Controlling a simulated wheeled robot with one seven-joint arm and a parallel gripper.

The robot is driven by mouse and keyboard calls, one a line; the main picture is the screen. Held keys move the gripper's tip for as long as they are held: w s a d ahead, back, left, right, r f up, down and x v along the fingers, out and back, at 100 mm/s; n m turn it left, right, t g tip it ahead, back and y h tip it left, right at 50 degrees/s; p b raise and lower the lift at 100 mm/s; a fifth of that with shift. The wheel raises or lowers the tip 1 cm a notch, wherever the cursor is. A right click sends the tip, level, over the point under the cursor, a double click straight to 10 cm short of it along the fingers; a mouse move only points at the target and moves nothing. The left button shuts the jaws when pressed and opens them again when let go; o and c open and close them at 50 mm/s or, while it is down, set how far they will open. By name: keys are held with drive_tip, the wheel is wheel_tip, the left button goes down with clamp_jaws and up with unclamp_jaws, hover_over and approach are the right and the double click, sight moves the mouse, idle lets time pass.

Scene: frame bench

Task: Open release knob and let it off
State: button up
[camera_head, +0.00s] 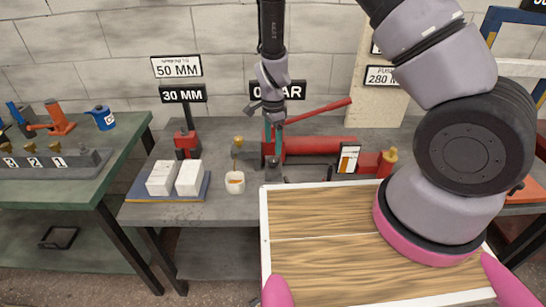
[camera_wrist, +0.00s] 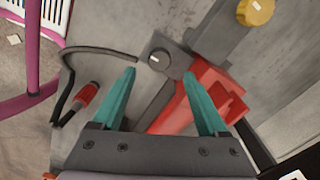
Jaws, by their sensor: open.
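A round dark knob (camera_wrist: 159,58) with a white mark sits on a grey block in the wrist view; I take it for the release knob. My gripper (camera_wrist: 159,73) is open, with its two teal fingers pointing at the block, one on each side of the knob in the picture. I cannot tell whether they touch it. The red pump body (camera_wrist: 215,85) lies beside and behind the right finger. In the head view my gripper (camera_head: 271,140) hangs down over the red pump (camera_head: 315,146), and the release knob cannot be made out there.
A yellow knob (camera_wrist: 255,12) stands beyond the block. A black hose with a red end (camera_wrist: 88,95) lies left of my gripper. A red lever (camera_head: 320,110) rises right of my gripper.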

sight(273, 159)
wheel_tip(273, 159, down, 6)
drive_tip(key=shift+f, duration=0.25)
clamp_jaws()
